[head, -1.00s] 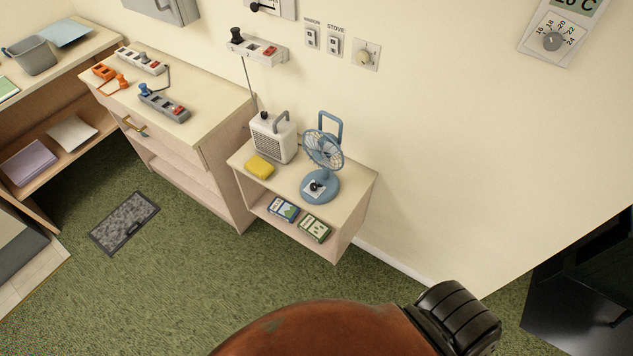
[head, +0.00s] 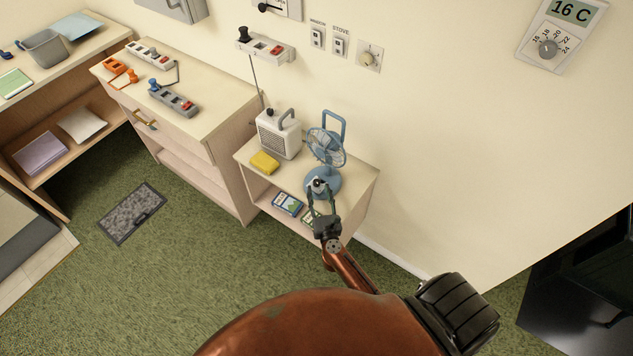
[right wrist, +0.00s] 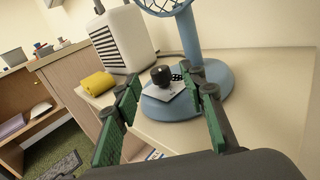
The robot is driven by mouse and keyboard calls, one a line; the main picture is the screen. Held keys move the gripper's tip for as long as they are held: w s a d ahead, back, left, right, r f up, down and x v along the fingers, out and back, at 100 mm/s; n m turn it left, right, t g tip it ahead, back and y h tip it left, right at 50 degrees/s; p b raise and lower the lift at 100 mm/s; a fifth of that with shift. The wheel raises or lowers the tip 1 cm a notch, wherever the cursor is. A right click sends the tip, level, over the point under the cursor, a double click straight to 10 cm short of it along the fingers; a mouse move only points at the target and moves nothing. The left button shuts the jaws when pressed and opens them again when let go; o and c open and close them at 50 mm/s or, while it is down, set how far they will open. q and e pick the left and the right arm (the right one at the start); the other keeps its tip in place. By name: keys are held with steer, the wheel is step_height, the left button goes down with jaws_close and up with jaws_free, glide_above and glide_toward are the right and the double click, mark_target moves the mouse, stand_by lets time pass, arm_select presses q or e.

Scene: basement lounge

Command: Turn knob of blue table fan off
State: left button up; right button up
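The blue table fan (head: 326,150) stands upright on a small side table (head: 360,180). Its round base carries a white plate with a black knob (right wrist: 161,75), which shows clearly in the right wrist view. In the head view the knob is partly covered by my right gripper (head: 320,196), which reaches the front of the fan base. In the right wrist view my right gripper (right wrist: 168,115) is open, its two green-padded fingers apart and nothing between them. The knob lies beyond the fingertips, roughly between them, apparently untouched. My left gripper is not in view.
A white heater (head: 278,135) and a yellow sponge-like block (head: 264,162) stand left of the fan. Boxes (head: 287,204) lie on the shelf below. A drawer cabinet (head: 205,120) with power strips stands further left. Green carpet (head: 190,270) is free in front.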

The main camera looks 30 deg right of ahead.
mark_target(318, 185)
steer(key=x, duration=0.5)
steer(key=shift+c, duration=0.6)
jaws_close()
steer(key=shift+a, duration=0.15)
